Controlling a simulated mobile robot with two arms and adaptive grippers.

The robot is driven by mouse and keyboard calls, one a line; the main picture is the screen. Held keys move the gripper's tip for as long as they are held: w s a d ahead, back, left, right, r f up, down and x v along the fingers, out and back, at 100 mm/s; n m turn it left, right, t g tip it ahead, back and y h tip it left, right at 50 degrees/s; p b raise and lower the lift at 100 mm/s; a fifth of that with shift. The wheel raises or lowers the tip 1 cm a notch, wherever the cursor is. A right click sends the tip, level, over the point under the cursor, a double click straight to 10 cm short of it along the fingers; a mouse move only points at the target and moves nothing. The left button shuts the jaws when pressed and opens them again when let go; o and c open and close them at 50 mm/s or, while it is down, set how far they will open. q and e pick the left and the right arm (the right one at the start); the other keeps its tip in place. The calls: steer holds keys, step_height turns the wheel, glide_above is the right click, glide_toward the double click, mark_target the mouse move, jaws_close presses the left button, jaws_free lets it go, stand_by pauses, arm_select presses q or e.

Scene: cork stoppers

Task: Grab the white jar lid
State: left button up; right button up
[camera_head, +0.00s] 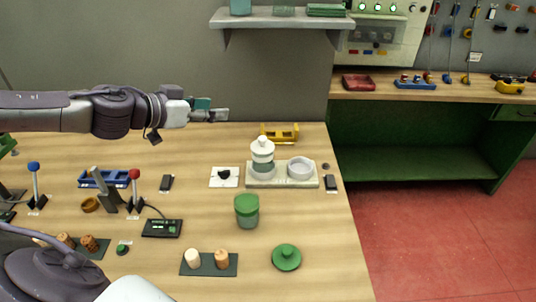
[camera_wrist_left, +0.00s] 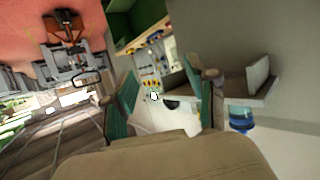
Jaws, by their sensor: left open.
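The white jar lid (camera_head: 262,149), with a round knob on top, sits on a greyish jar (camera_head: 262,169) in the head view. The jar stands in the left part of a pale stand (camera_head: 283,180). My left gripper (camera_head: 214,110) is open and empty, up and to the left of the lid, apart from it and above the table's back edge. In the left wrist view its two green-padded fingers (camera_wrist_left: 165,103) are spread with nothing between them. I do not make out the lid in that view. My right gripper is not in view.
A grey round dish (camera_head: 300,168) sits right of the jar on the stand. A yellow holder (camera_head: 279,134) is behind. A wall shelf (camera_head: 281,20) hangs above.

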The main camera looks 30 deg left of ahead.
arm_select(q)
step_height(320, 180, down, 6)
steer(key=w+b, duration=0.2)
steer(key=b, duration=0.2)
arm_select(e)
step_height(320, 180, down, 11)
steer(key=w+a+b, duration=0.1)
steer(key=b, duration=0.4)
arm_select(q)
steer(key=p, duration=0.1)
glide_toward(261, 139)
steer(key=p+x, duration=0.9)
steer(key=p, duration=0.7)
steer(key=shift+w+a+r+p, duration=0.1)
steer(key=shift+p, duration=0.25)
steer(key=shift+w+f, duration=0.25)
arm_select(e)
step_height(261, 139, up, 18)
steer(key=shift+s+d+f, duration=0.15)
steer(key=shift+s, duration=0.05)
arm_select(q)
steer(key=shift+s, duration=0.1)
